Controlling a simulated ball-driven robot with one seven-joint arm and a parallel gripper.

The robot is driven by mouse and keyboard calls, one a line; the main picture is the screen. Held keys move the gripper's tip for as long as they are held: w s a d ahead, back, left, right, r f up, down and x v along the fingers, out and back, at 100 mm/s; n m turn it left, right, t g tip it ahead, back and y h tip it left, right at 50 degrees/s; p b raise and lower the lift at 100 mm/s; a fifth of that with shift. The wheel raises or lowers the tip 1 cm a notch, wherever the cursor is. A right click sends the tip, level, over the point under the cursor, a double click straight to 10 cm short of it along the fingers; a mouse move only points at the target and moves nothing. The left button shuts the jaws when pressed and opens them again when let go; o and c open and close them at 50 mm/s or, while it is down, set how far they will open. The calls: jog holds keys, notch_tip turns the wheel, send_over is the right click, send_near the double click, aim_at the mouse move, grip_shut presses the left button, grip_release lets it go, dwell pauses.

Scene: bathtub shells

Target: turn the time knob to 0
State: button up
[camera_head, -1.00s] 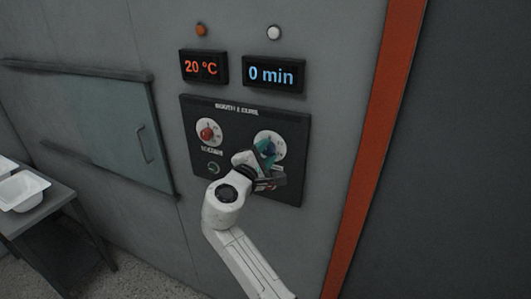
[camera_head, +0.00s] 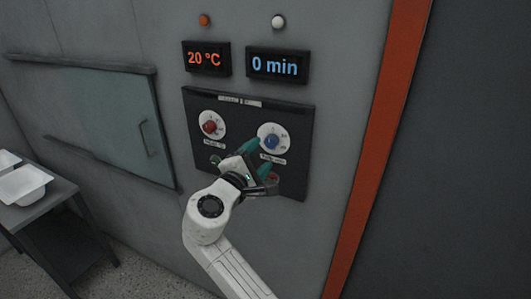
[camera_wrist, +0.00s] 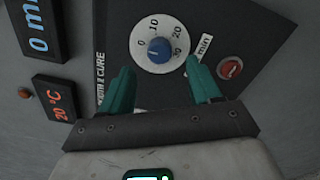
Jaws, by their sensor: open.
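The blue time knob (camera_head: 271,141) sits on a white dial on the right of the dark control panel (camera_head: 229,172). It also shows in the wrist view (camera_wrist: 160,50), on a dial marked 0 to 30 and labelled min; its pointer is too small to read surely. The time display (camera_head: 275,65) above reads 0 min. My gripper (camera_head: 258,160) is open, its teal fingers below and left of the knob in the head view. In the wrist view the fingertips (camera_wrist: 159,72) are spread apart with the knob beyond them, and the gripper looks empty.
A red knob (camera_head: 209,127) sits left of the time knob, under a 20 °C display (camera_head: 206,58). A red button (camera_wrist: 230,68) is near the right finger in the wrist view. A table (camera_head: 50,205) with white tubs stands at far left.

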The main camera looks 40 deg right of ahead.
jog(key=b+v, duration=0.1)
jog(key=v, duration=0.4)
dwell(0.5)
jog(key=s+d+f+m+g+y, duration=0.1)
jog(key=s+f+m+y, duration=0.2)
jog(key=f, duration=0.5)
jog(key=s+f+g+y+b, duration=0.1)
jog(key=s+f+y, duration=0.2)
jog(key=s+f, duration=0.4)
jog(key=s+d+f+m+y, duration=0.1)
jog(key=s+f+m+y, duration=0.15)
jog(key=f, duration=0.55)
jog(key=s+a+f+m+g+y, duration=0.1)
jog(key=s+a+f+y, duration=0.1)
jog(key=s, duration=0.4)
jog(key=s+a+f+m+g+y, duration=0.1)
jog(key=s+a+f+m+y, duration=0.1)
jog(key=s+a+f+y, duration=0.1)
jog(key=s+a+f+m+g+y+b, duration=0.1)
jog(key=s+a+f+y, duration=0.2)
jog(key=s+f, duration=0.3)
jog(key=s+a, duration=0.1)
jog(key=s, duration=0.2)
jog(key=shift+s+a+f+m, duration=0.15)
jog(key=shift+s+f+m, duration=0.05)
jog(key=shift+s+m, duration=0.15)
jog(key=shift+w, duration=0.1)
jog(key=shift+c, duration=0.4)
